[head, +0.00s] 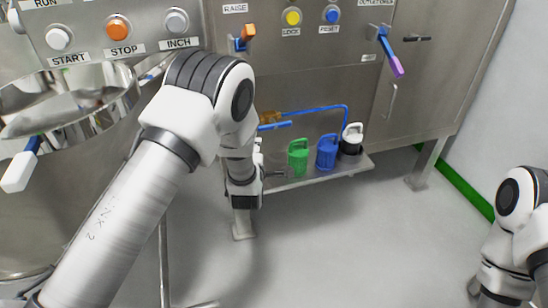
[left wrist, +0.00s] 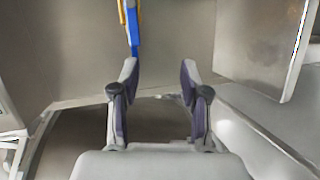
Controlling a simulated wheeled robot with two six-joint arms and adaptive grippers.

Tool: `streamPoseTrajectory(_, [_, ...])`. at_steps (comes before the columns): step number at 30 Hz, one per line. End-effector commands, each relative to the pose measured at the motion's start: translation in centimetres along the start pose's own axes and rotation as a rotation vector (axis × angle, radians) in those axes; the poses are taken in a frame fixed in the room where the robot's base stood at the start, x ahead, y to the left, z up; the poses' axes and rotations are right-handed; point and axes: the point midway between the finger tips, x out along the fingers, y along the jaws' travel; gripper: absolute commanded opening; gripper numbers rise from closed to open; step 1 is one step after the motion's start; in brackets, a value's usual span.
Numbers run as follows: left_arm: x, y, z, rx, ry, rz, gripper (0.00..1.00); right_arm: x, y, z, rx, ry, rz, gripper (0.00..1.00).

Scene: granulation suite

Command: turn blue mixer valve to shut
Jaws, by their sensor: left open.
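A blue valve handle (head: 274,126) lies roughly level beside a brass-coloured body (head: 268,117) on a blue pipe (head: 325,107), low on the steel cabinet; I take it as the mixer valve. In the left wrist view the left gripper (left wrist: 158,92) is open and empty. A blue bar (left wrist: 133,28) with a yellow edge, probably this handle, stands just beyond its left finger; I cannot tell whether they touch. My right gripper is out of view.
Above are an orange-and-blue lever (head: 242,38) and a blue-purple lever (head: 390,52). A steel bowl (head: 75,100) stands left. The floor (head: 350,240) is clear.

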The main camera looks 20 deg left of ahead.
Motion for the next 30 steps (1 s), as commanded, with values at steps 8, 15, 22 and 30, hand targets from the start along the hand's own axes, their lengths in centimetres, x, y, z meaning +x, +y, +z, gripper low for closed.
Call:
streamPoseTrajectory(8, [3.1, 1.2, 4.1, -0.023, -0.043, 0.224, 0.46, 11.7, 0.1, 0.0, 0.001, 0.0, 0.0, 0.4])
streamPoseTrajectory(15, [5.2, 2.6, 4.2, -0.027, -0.042, 0.235, 0.46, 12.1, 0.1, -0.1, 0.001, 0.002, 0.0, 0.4])
streamPoseTrajectory(22, [9.4, 3.5, 4.3, -0.025, -0.043, 0.232, 0.46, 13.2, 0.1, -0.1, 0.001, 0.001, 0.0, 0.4])
streamPoseTrajectory(30, [10.5, 3.9, 4.4, -0.022, -0.043, 0.23, 0.46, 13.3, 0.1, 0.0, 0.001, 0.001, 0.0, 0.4])
